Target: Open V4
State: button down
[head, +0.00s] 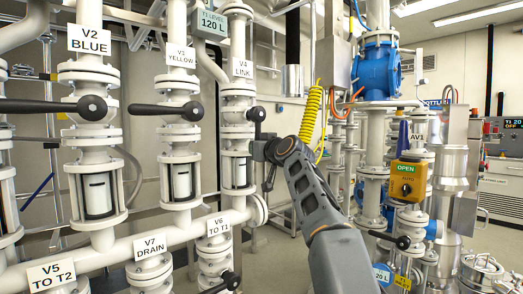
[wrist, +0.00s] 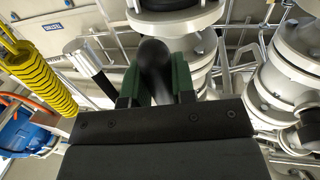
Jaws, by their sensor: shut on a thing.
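The V4 label (head: 243,69), reading LINK, hangs on a white vertical pipe. Below it is the V4 valve body (head: 236,116), with a black hub (head: 257,114) on its right. My gripper (head: 262,150) is at this valve, just below the hub. In the wrist view my gripper (wrist: 157,88) has its green-lined fingers on both sides of a black lever handle (wrist: 154,62), and is shut on it. The lever's exact angle is hard to tell, as my gripper hides much of it.
V2's lever (head: 55,106) and V3's lever (head: 166,111) point left, level, on neighbouring pipes. V5, V6 and V7 labels sit on the lower pipe (head: 130,240). On the right are a yellow coiled hose (head: 311,112), a blue valve (head: 377,68) and the AV1 box reading OPEN (head: 406,181).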

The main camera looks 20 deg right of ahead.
jog(key=c, duration=1)
grip_release()
jog(key=shift+o, duration=0.2)
jog(key=shift+s, duration=0.1)
jog(key=b+v, duration=0.4)
jog(key=v, duration=0.9)
jog(key=shift+s+b, duration=0.3)
jog(key=shift+b, duration=0.1)
